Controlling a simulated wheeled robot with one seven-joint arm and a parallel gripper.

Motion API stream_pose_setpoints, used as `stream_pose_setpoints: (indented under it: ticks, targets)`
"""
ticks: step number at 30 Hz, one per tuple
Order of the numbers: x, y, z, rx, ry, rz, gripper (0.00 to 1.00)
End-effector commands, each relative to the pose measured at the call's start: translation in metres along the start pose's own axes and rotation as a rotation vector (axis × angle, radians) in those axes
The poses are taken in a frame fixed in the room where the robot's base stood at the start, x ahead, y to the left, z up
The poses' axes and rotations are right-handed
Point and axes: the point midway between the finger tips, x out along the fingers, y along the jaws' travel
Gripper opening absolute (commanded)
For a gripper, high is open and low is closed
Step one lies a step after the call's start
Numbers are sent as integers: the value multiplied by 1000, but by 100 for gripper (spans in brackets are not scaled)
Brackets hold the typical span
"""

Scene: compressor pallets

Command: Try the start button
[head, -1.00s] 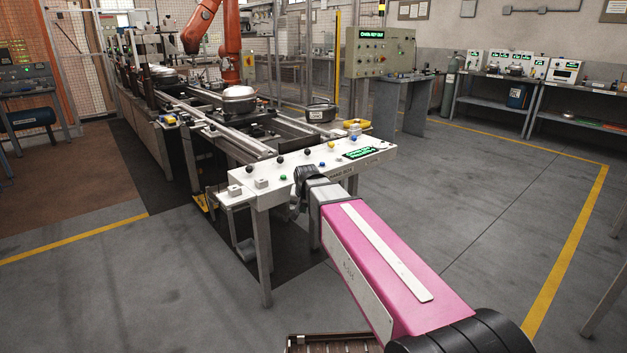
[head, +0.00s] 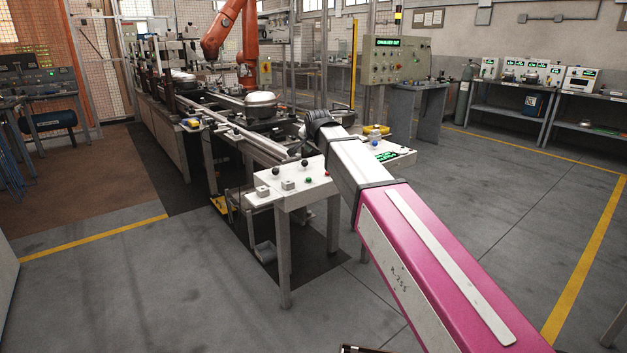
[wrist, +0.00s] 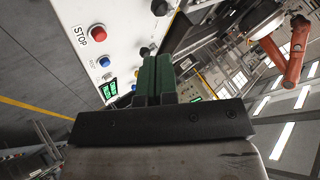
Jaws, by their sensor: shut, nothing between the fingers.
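The white control desk (head: 291,196) carries a small green button (head: 308,180) and a red button (head: 327,172) on its near part. No label on the green button is readable. In the wrist view, a red button (wrist: 97,32) marked STOP and a blue button (wrist: 103,62) sit on the white panel. The green button cannot be made out there. My gripper (wrist: 155,72) has its green fingers shut and empty, near black knobs on the panel. Contact cannot be judged. In the head view, my arm crosses above the desk and hides its middle; the fingertips are not clear.
Black ball-topped levers (head: 276,171) and small grey blocks stand on the desk. A conveyor line with a metal compressor shell (head: 260,104) runs behind it, near an orange robot arm (head: 232,35). A grey control cabinet (head: 390,60) stands behind. The floor left and right is open.

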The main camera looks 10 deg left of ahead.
Motion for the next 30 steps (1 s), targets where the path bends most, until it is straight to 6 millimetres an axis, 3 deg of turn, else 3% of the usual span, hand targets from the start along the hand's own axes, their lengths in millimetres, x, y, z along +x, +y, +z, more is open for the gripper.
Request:
stream_pose_setpoints:
  ticks: [14, 30]
  targets:
    - [3, 2, 3, 0, 0, 0, 0]
    - [47, 34, 34, 0, -1, 1, 0]
